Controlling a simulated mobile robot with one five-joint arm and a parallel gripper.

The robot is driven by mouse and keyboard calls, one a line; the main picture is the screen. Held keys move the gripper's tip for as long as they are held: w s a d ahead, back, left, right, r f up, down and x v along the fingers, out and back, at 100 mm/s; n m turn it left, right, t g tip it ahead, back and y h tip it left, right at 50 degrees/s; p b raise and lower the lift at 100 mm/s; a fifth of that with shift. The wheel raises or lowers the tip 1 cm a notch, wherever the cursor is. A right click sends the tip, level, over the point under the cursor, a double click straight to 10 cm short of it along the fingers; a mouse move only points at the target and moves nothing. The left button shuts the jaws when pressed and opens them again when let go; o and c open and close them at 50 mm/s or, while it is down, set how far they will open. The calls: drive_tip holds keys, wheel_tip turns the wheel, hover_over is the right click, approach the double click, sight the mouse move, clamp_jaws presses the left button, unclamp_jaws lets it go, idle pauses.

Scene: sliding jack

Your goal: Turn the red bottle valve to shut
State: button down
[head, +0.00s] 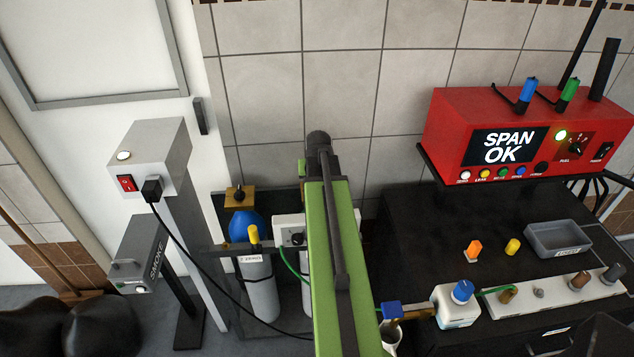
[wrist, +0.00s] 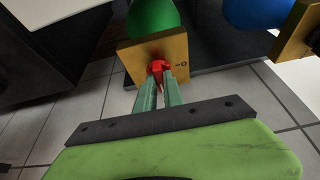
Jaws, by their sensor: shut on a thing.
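In the wrist view, a small red valve (wrist: 157,66) sits on the face of a brass block (wrist: 133,60) at the top of a green-shouldered bottle (wrist: 152,16). A mark like "0" is on the block to the right of the valve. My gripper (wrist: 160,73) is shut on the red valve, with a finger on either side of it. The fingers hide part of the valve. In the head view my green arm (head: 335,265) hides the gripper, the red valve and the green bottle.
A blue-shouldered bottle (head: 246,226) with a brass block stands to the left of my arm. A grey pedestal unit (head: 150,147) with a black cable stands further left. A dark bench (head: 420,235) with a red "SPAN OK" box (head: 530,130) is on the right.

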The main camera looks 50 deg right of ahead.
drive_tip(key=shift+d, duration=0.1)
drive_tip(key=c, duration=1.5)
unclamp_jaws()
drive_tip(key=shift+w, duration=0.1)
drive_tip(key=shift+o, duration=0.2)
